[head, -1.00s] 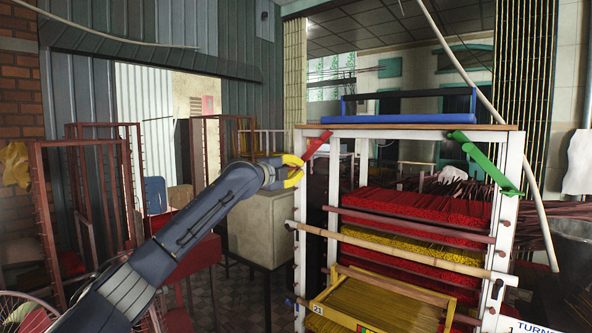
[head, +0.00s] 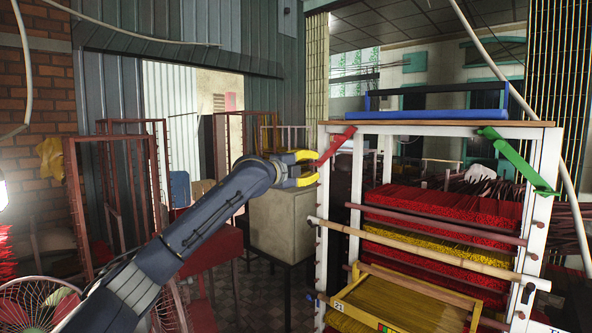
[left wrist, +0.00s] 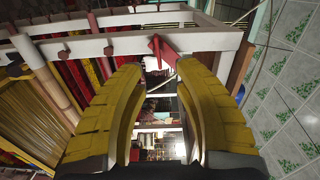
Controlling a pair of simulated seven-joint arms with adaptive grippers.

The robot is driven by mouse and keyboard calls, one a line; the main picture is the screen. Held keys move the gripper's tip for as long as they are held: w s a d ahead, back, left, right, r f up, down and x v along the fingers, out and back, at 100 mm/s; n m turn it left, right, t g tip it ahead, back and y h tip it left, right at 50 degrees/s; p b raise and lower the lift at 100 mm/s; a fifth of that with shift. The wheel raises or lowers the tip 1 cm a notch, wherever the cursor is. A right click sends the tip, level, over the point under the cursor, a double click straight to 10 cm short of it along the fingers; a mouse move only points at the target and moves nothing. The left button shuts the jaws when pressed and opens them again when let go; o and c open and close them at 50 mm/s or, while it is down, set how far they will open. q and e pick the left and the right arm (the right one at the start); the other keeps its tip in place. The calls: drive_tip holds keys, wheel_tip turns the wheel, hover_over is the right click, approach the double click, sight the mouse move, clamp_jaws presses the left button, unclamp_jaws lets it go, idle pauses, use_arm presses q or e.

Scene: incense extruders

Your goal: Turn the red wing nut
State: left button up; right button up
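The red wing nut (head: 337,145) is a long red two-armed piece at the upper left corner of the white rack (head: 536,210). It hangs tilted, its lower left end close to my left gripper. My left gripper (head: 317,168) has yellow fingers, stands open and empty just left of the nut and points at the rack. In the left wrist view the red wing nut (left wrist: 162,50) shows beyond the gap between the spread fingertips (left wrist: 155,68), against the white beam. I cannot tell whether a finger touches it. My right gripper is not in view.
A green wing nut (head: 517,160) is at the rack's upper right corner. A blue bar (head: 440,114) lies on top of the rack. Bamboo poles (head: 430,255) cross its front, with red and yellow sticks behind. Metal frames and a pale cabinet (head: 280,222) stand at the left.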

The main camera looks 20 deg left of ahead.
use_arm(q)
drive_tip(key=v, duration=0.7)
drive_tip(key=shift+s, duration=0.35)
drive_tip(key=shift+a, duration=0.1)
